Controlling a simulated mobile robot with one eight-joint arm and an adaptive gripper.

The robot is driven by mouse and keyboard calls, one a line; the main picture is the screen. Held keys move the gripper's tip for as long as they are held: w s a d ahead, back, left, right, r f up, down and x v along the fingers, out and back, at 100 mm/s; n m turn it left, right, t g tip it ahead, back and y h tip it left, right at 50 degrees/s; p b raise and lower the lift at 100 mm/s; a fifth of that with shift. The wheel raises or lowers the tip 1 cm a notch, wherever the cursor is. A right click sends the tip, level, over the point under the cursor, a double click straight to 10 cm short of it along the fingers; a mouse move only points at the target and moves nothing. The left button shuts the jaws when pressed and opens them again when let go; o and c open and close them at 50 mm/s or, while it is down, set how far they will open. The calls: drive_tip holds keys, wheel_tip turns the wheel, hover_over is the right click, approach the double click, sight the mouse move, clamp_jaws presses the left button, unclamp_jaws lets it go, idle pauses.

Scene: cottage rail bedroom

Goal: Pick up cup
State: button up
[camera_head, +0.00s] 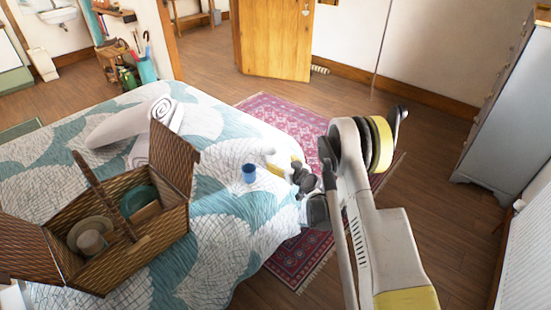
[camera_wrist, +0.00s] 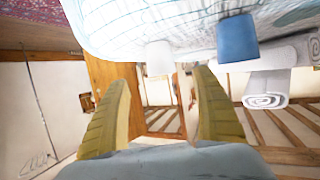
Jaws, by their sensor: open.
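A blue cup (camera_head: 249,173) stands on the bed near its right edge. In the wrist view, which looks upside down, the blue cup (camera_wrist: 237,38) is at the upper right, to the right of the fingers. A small white cup-like object (camera_wrist: 159,57) is nearly in line with the gap between the fingers. In the head view a white object (camera_head: 268,152) shows just behind the blue cup. My gripper (camera_head: 283,165) is at the bed's right side, just right of the blue cup. Its two yellow fingers (camera_wrist: 163,88) are apart with nothing between them.
An open wicker basket (camera_head: 150,245) holding dishes stands on the bed (camera_head: 215,265), left of the blue cup. Rolled white towels (camera_head: 160,110) lie farther back. A grey dresser (camera_head: 500,120) stands at the right. Floor and a red rug (camera_head: 265,115) lie beyond the bed.

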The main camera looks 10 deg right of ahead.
sight(274, 157)
drive_tip(key=b+x, duration=0.1)
drive_tip(key=x, duration=0.3)
drive_tip(key=shift+w+a+f, duration=0.15)
drive_tip(key=b+x, duration=0.3)
drive_tip(key=x, duration=0.2)
drive_tip(key=shift+w, duration=0.5)
drive_tip(key=shift+r, duration=0.25)
drive_tip(key=shift+c, duration=0.2)
drive_tip(key=c, duration=1.3)
